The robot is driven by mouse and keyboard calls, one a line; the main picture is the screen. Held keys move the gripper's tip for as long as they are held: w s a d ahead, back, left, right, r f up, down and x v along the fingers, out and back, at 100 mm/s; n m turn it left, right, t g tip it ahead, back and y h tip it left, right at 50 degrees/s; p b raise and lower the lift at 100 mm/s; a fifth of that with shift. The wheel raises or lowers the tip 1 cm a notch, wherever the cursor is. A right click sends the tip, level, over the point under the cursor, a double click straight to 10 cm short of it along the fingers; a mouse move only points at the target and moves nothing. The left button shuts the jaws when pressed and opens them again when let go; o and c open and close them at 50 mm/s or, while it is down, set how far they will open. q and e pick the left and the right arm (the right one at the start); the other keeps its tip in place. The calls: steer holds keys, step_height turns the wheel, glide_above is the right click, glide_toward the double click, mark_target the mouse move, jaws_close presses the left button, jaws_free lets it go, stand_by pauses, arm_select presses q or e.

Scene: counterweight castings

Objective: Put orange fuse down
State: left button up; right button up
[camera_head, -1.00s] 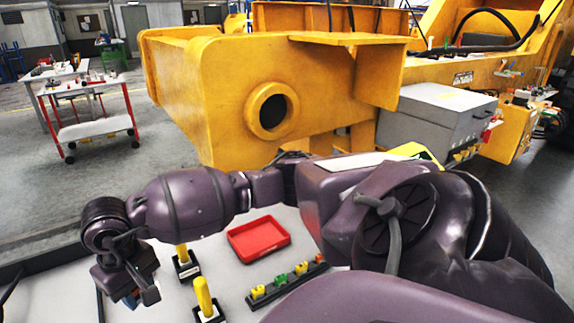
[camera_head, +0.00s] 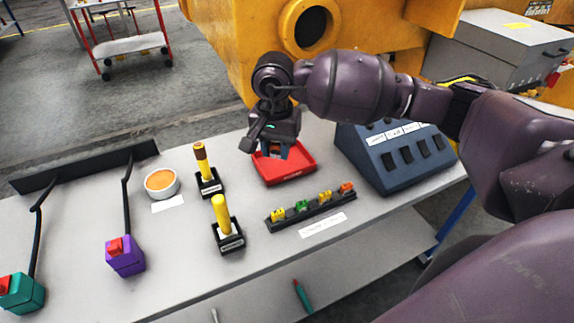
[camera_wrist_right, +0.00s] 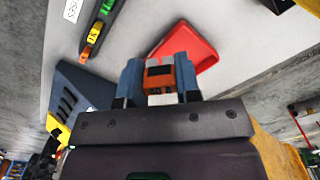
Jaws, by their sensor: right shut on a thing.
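My right gripper (camera_head: 276,152) points down over the red tray (camera_head: 296,171) on the white table. In the right wrist view its two blue fingers (camera_wrist_right: 160,80) are shut on an orange fuse (camera_wrist_right: 159,71) with a pale lower part. The red tray (camera_wrist_right: 204,53) lies just beyond the fingertips there; whether the fuse touches it, I cannot tell. In the head view the fuse is mostly hidden by the fingers. A black rack (camera_head: 290,217) in front of the tray holds yellow and green fuses and another orange one (camera_head: 347,187) at its right end. My left gripper is out of view.
A blue sloped console (camera_head: 385,165) stands right of the tray. Two yellow-handled pieces (camera_head: 222,215) in black bases stand to the left, beside a white bowl (camera_head: 161,184). Purple (camera_head: 125,258) and teal (camera_head: 22,293) lever boxes stand further left. Yellow machinery (camera_head: 330,60) rises behind.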

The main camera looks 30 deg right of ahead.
steer(key=w+d+r+m+b, duration=0.2)
steer(key=w+m, duration=0.2)
steer(key=m, duration=0.5)
step_height(320, 180, up, 5)
steer(key=m+b, duration=0.4)
steer(key=m, duration=1.5)
glide_above(283, 164)
step_height(283, 164, down, 13)
steer(key=shift+s+f+b, duration=0.1)
steer(key=shift+b, duration=0.55)
steer(key=shift+f, duration=0.65)
step_height(283, 164, down, 5)
steer(key=shift+r+b, duration=0.1)
steer(key=shift+b, duration=0.3)
steer(key=shift+f, duration=0.5)
steer(key=o, duration=0.9)
steer(key=shift+o, duration=0.3)
arm_select(q)
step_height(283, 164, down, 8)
steer(key=p, duration=0.1)
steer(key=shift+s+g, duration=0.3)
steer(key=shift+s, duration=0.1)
arm_select(e)
step_height(283, 164, up, 12)
steer(key=shift+r, duration=0.2)
